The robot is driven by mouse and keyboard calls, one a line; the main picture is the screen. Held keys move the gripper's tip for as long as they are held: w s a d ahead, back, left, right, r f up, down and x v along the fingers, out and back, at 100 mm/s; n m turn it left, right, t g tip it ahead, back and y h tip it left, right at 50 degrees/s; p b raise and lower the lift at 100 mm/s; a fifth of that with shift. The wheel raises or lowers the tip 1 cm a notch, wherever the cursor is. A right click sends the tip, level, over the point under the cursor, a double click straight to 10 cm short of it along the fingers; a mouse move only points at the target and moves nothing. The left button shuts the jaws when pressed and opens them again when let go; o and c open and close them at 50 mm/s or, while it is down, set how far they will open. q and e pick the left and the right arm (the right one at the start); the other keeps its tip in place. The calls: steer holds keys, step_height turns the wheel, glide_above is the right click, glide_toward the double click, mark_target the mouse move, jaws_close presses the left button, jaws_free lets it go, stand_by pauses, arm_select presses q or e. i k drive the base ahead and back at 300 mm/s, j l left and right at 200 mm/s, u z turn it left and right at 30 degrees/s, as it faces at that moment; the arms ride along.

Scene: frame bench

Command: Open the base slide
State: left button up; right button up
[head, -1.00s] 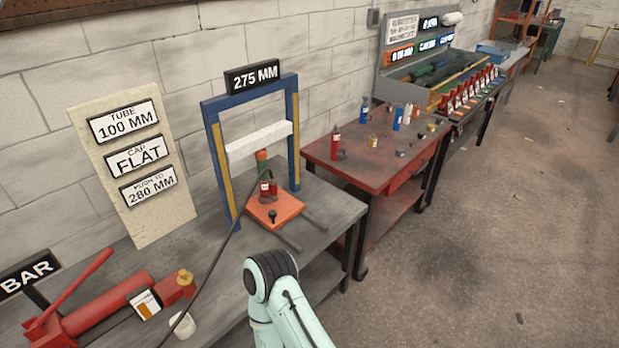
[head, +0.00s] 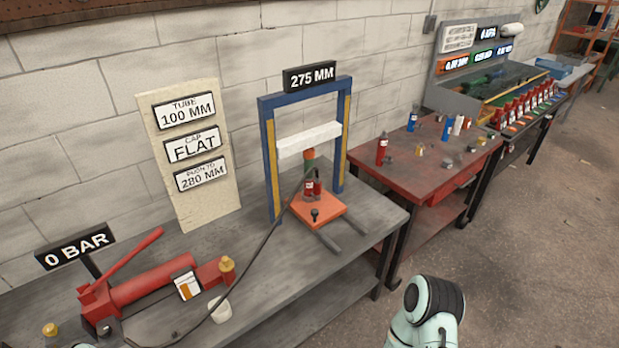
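The orange plate (head: 330,208), which looks like the base slide, sits at the foot of the blue press frame (head: 265,150). A small black knob (head: 315,214) stands on its front part. Two grey rails (head: 345,222) stick out in front of it. A red cylinder (head: 311,188) stands on the plate under the white crossbeam (head: 308,140), with a green and orange piece above it. A pale green link of my arm shows at the bottom right, well apart from the plate. Neither gripper is in view.
A red hand pump (head: 150,283) with a "0 BAR" sign (head: 75,247) and a white cup (head: 221,311) are on the grey bench at left. A black hose runs from the pump to the press. A red table (head: 470,165) with bottles stands to the right.

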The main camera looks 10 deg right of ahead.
mark_target(315, 214)
steer(key=l+u, duration=0.35)
steer(key=i+l+u, duration=0.15)
steer(key=u, duration=0.2)
steer(key=l+u, duration=0.45)
steer(key=l, duration=0.35)
steer(key=k+l+u, duration=0.15)
steer(key=l, duration=0.4)
